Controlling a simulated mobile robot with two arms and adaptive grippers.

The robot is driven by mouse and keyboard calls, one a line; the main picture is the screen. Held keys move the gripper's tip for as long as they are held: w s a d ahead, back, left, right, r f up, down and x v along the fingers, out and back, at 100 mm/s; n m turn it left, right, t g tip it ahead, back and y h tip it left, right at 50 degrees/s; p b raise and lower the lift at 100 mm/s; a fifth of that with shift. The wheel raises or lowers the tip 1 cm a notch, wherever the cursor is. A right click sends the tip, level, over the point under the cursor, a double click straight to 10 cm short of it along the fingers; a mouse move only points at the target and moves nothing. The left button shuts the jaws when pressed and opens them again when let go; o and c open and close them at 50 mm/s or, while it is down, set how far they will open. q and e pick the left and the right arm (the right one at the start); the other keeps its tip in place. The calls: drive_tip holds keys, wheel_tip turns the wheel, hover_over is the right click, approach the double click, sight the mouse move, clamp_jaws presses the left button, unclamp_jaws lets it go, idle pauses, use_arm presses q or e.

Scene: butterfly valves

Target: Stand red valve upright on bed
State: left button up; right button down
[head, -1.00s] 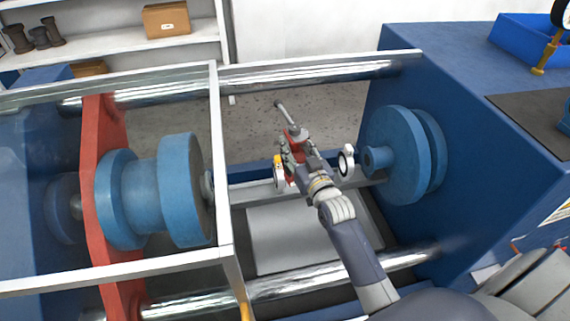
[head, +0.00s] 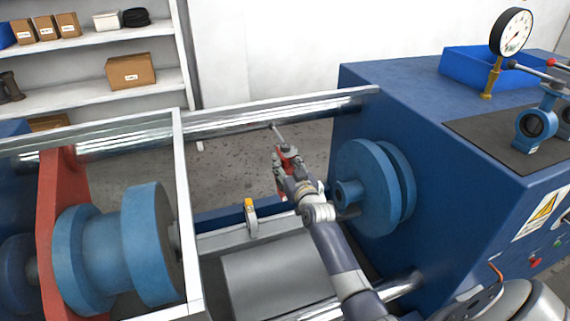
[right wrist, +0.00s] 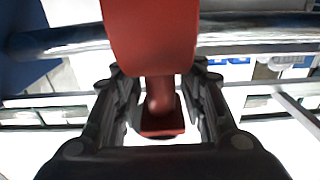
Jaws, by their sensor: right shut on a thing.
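The red valve (head: 289,151) with its grey lever (head: 278,133) is in my right gripper (head: 281,170), above the bed (head: 272,284) between the two blue flanged heads. The fingers partly hide it in the head view. In the right wrist view the red valve body (right wrist: 150,35) fills the top centre, and its red neck and square end lie between the two fingers (right wrist: 160,105). The gripper is shut on it. The valve appears held in the air, clear of the bed. My left gripper is not in view.
A yellow-topped grey bracket (head: 250,216) stands at the bed's rear rail. A blue flanged head (head: 370,190) is close on the right, another (head: 110,250) on the left behind a white guard frame (head: 183,200). A chrome bar (head: 270,115) runs behind. The grey bed plate is clear.

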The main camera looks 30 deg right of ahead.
drive_tip(key=shift+f+b, duration=3.1)
drive_tip(key=shift+b, duration=0.05)
drive_tip(key=shift+f+b, duration=1.15)
drive_tip(key=shift+f, duration=0.55)
drive_tip(key=shift+f+b, duration=0.45)
drive_tip(key=shift+f, duration=0.25)
drive_tip(key=shift+r+p, duration=0.1)
drive_tip(key=shift+p, duration=0.2)
drive_tip(key=shift+f+b, duration=0.5)
drive_tip(key=shift+f, duration=0.15)
drive_tip(key=shift+f+b, duration=0.35)
drive_tip(key=shift+f, duration=0.35)
idle(0.8)
